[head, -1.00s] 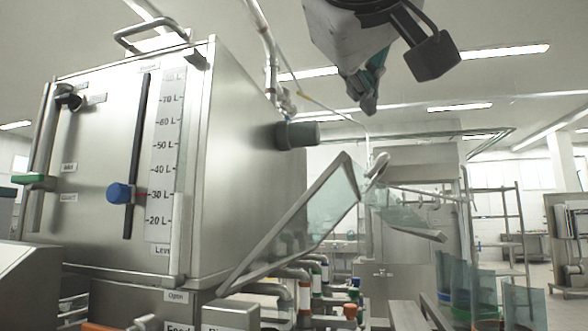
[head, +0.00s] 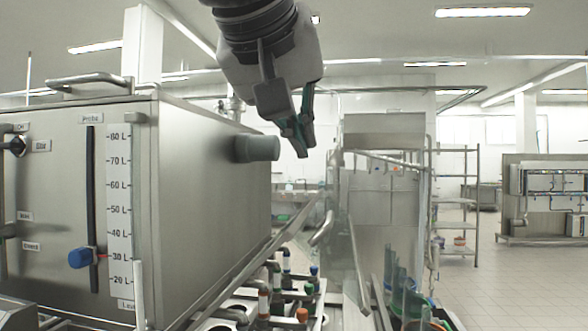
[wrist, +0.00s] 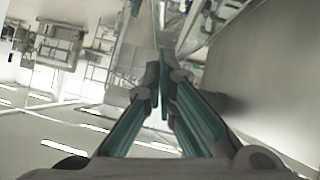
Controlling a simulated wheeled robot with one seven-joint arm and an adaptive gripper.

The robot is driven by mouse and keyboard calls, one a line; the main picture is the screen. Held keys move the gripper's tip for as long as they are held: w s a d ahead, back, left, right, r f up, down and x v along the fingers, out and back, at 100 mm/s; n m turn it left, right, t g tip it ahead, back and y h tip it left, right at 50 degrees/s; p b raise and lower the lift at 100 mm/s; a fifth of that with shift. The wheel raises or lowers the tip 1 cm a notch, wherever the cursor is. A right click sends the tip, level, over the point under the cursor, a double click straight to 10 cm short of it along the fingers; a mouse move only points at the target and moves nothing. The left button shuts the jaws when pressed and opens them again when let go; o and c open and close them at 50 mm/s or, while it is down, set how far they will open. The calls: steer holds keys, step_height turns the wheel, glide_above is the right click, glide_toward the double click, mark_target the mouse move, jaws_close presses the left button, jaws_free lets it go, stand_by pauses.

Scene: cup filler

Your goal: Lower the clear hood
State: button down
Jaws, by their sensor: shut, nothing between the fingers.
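The clear hood (head: 341,240) stands raised and tilted beside the steel tank, right of the middle in the head view. It has see-through panels in metal frames and a curved metal handle (head: 322,229). My gripper (head: 301,152) hangs above the hood's upper edge in the head view, apart from it, with nothing in its fingers. In the wrist view the shut fingers (wrist: 163,76) meet near the middle. Glassy panels and metal edges beyond the fingertips are too unclear there to name surely.
The steel tank (head: 205,175) with a level scale (head: 118,210) and a grey side knob (head: 257,148) stands at left. Capped bottles or nozzles (head: 285,285) sit below the hood. Blue-tinted clear cups (head: 405,290) stand at lower right. Open floor (head: 500,285) lies further right.

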glide_above(307, 247)
steer(key=d, duration=0.2)
step_height(307, 247, down, 5)
steer(key=shift+w+d+f, duration=0.15)
steer(key=shift+w+f, duration=0.05)
steer(key=shift+f, duration=0.5)
steer(key=shift+w+d+f, duration=0.1)
steer(key=shift+w+f, duration=0.1)
steer(key=shift+f, duration=0.55)
steer(key=shift+w+d+f, duration=0.15)
steer(key=shift+w+f, duration=0.05)
steer(key=shift+f, duration=0.5)
steer(key=shift+d+f, duration=0.1)
